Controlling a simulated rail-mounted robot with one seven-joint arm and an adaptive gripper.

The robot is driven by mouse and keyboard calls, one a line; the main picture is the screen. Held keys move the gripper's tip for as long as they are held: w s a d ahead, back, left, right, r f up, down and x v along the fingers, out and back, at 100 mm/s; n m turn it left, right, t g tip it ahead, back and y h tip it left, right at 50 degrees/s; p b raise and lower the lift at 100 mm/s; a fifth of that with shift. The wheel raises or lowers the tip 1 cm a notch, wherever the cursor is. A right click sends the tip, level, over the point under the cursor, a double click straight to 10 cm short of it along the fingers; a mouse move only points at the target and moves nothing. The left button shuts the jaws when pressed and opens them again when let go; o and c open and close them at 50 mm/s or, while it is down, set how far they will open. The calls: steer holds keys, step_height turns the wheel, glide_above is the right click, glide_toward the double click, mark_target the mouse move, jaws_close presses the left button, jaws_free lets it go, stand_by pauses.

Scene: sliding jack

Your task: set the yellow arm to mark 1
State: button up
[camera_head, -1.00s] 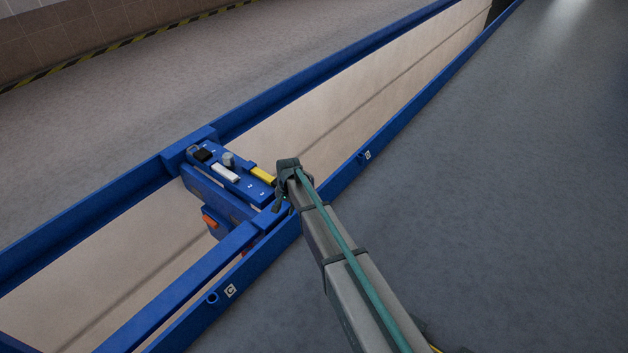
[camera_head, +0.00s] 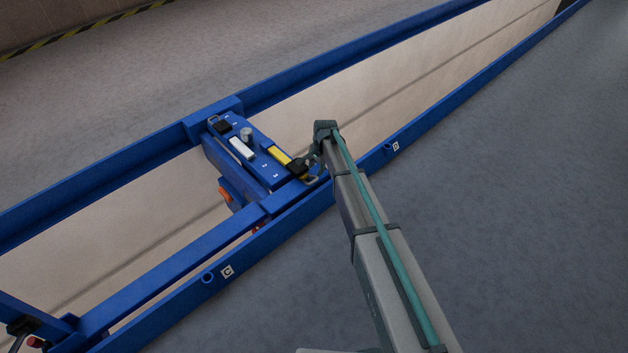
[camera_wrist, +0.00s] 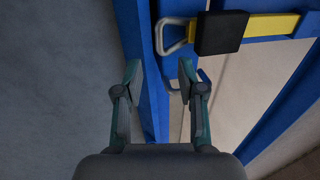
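The yellow arm (camera_head: 279,155) lies in a blue sliding jack (camera_head: 258,168) that spans the pit. Its near end carries a black pad (camera_wrist: 221,32) and a grey loop handle (camera_wrist: 171,36), at the top of the wrist view. Small white marks (camera_head: 265,165) line the jack's top beside the arm; I cannot read them. My gripper (camera_wrist: 160,80) is open and empty. Its fingers are apart, short of the loop handle in the wrist view, over the blue rail's edge. In the head view my wrist is close to the pad and hides the fingertips.
A white bar (camera_head: 241,148), a grey knob (camera_head: 246,134) and another black pad (camera_head: 221,128) sit on the jack. Blue rails (camera_head: 450,105) edge the pit (camera_head: 400,75). Labels C (camera_head: 227,271) and D (camera_head: 395,147) mark the near rail. The grey floor at right is clear.

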mark_target(313, 181)
steer(key=f+b, duration=0.1)
steer(key=f, duration=0.2)
steer(key=w+f+b, duration=0.1)
steer(key=f, duration=0.2)
steer(key=a+f+b, duration=0.1)
steer(key=f, duration=0.1)
steer(key=shift+w+a+f, duration=0.1)
steer(key=shift+w+f, duration=0.05)
steer(key=shift+f, duration=0.25)
steer(key=shift+c, duration=0.2)
jaws_close()
